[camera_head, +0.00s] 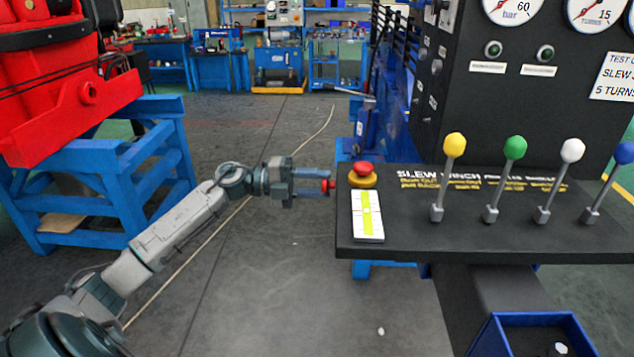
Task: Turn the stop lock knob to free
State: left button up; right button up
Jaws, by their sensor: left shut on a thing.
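A red mushroom button (362,168) on a yellow base stands on the console's left corner, just right of the knob. My right gripper is not in view.
Levers with yellow (454,145), green (515,148), white (573,150) and blue (624,153) knobs stand along the console. A white plate with a yellow-green strip (367,216) lies near its left edge. A blue bin (530,320) sits below.

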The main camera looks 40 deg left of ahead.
pick_arm(q)
jog(key=o, duration=0.9)
jog(key=shift+o, duration=0.2)
jog(key=shift+a, duration=0.1)
jog(key=b+v, duration=0.2)
jog(key=v, duration=0.8)
jog(key=shift+a, duration=0.25)
jog(key=shift+s, duration=0.15)
